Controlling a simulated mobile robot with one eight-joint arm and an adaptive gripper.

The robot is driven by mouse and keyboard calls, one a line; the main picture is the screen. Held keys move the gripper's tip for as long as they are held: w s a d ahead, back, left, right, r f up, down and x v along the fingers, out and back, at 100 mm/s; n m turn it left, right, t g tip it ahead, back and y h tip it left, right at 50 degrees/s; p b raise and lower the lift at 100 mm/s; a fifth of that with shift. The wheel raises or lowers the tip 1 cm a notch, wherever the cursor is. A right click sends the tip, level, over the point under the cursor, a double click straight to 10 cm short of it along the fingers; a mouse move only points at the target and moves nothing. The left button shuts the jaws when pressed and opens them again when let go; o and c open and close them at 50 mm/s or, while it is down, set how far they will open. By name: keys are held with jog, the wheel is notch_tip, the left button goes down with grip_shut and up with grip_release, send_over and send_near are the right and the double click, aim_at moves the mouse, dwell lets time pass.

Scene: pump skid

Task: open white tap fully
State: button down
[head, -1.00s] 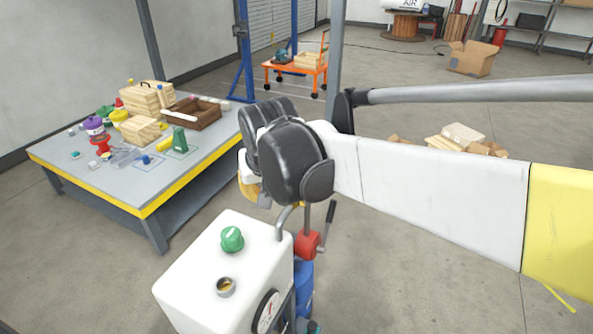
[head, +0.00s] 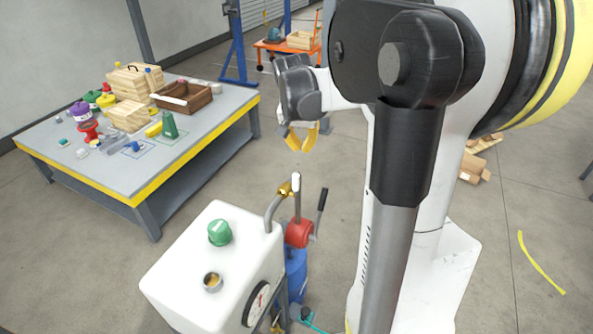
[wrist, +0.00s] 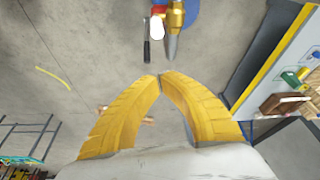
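The white tap handle (head: 296,183) stands upright beside a brass valve body (head: 285,189) at the top of a curved grey pipe, behind the white tank. In the wrist view the white handle (wrist: 157,28) and brass valve (wrist: 174,16) show at the top centre, beyond my fingertips. My gripper (head: 302,150) has yellow fingers and is above and behind the tap, apart from it. In the wrist view its fingertips (wrist: 160,76) meet, with nothing between them.
A white tank (head: 205,265) with a green cap and gauge stands in front. A red pump body (head: 298,233) with a black lever (head: 321,200) is right beside the tap. A workbench (head: 105,185) with many objects is at the left. Open floor lies behind the skid.

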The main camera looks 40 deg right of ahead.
jog(key=b+x, duration=0.3)
jog(key=x, duration=0.7)
jog(key=s+a, duration=0.2)
jog(key=a, duration=0.1)
jog(key=shift+s+a, duration=0.1)
jog(key=shift+a, duration=0.05)
